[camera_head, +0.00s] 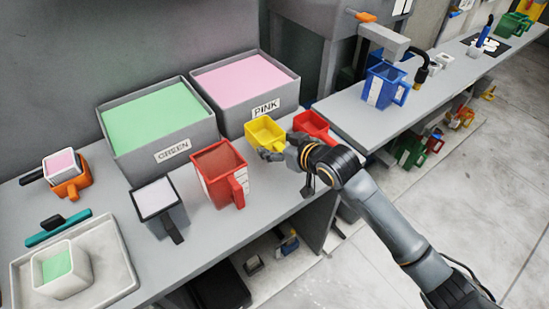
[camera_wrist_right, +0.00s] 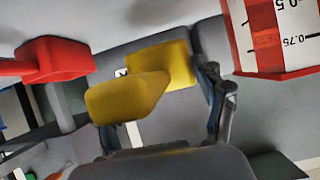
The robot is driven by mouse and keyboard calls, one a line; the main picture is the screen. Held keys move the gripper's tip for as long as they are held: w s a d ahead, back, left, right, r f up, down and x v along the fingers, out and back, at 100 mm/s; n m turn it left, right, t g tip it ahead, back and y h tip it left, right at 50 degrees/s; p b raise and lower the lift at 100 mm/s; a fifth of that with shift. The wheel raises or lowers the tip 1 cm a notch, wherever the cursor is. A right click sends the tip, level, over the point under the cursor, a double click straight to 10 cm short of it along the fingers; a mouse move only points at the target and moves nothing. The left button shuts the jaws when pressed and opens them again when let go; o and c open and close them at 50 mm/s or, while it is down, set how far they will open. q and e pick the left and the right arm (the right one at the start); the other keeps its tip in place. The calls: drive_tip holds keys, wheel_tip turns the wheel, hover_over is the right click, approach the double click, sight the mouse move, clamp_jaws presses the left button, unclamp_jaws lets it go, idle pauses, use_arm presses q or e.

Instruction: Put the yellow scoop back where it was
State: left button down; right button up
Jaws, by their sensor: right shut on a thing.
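The yellow scoop (camera_head: 262,130) is in front of the pink bin (camera_head: 240,78), close to its front wall, with its open side up. My right gripper (camera_head: 283,151) reaches in from the right and is shut on the scoop. In the right wrist view the yellow scoop (camera_wrist_right: 166,62) shows beyond the fingers of my right gripper (camera_wrist_right: 163,118), with a yellow part nearer the camera. I cannot tell whether the scoop touches the bench. My left gripper is out of view.
A red scoop (camera_head: 311,123) lies just right of the yellow one; a red measuring jug (camera_head: 216,172) stands left. The green bin (camera_head: 158,118), a grey container (camera_head: 159,205) and a tray (camera_head: 119,276) are further left. Small gaps of bare bench (camera_head: 268,187) lie between.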

wheel_tip(320, 180, down, 2)
drive_tip(key=shift+w, duration=0.15)
drive_tip(key=shift+f, duration=1.85)
drive_tip(key=shift+f, duration=0.15)
drive_tip(key=o, duration=1.8)
drive_tip(key=v, duration=1.2)
